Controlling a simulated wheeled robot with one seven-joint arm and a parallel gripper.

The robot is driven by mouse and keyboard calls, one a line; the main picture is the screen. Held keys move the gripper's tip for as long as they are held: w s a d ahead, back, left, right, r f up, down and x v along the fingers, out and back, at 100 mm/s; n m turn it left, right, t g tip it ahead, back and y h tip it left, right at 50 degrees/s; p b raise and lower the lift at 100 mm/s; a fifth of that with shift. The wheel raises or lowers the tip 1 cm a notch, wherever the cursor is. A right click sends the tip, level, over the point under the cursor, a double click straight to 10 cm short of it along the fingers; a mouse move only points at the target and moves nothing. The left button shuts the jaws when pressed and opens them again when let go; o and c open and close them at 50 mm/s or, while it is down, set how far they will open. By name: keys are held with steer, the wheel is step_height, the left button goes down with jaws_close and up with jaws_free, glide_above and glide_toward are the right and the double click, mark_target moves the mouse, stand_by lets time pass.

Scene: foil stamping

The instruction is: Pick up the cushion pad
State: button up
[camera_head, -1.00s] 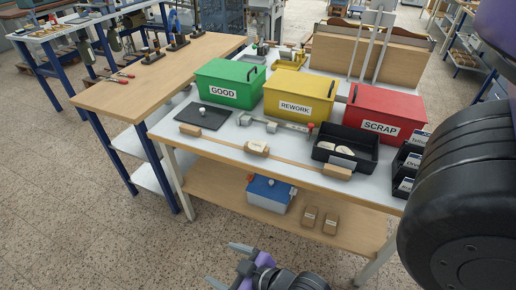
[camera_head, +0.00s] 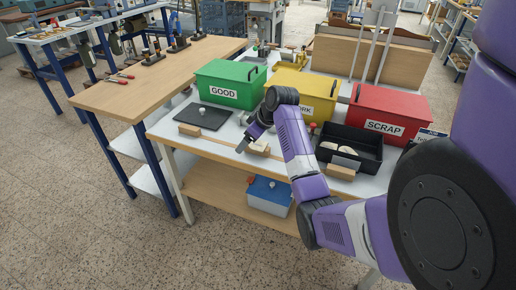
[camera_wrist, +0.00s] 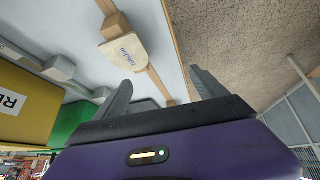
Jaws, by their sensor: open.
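In the wrist view, my two fingers (camera_wrist: 163,93) stand wide apart. A dark shape shows partly between them, perhaps the pad.
Green GOOD (camera_head: 230,83), yellow REWORK (camera_head: 290,84) and red SCRAP (camera_head: 388,113) bins line the bench. A wooden rail with blocks runs along the front. A pale lettered piece (camera_wrist: 124,51) leans on the middle block. A black tray (camera_head: 349,150) stands right.

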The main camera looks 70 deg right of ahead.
mark_target(258, 145)
steer(key=s+d+r+n+g+y, duration=0.1)
steer(key=s+d+r+y, duration=0.1)
steer(key=s+d+r, duration=0.3)
steer(key=shift+w+a+f, duration=0.15)
steer(key=shift+w+f, duration=0.1)
steer(key=shift+f, duration=1.1)
steer(key=shift+w+a+f, duration=0.2)
steer(key=shift+w+f, duration=0.1)
steer(key=shift+f, duration=1)
steer(key=shift+w+a+f, duration=0.15)
steer(key=shift+w+f, duration=0.1)
steer(key=shift+f, duration=1.1)
steer(key=c, duration=1.4)
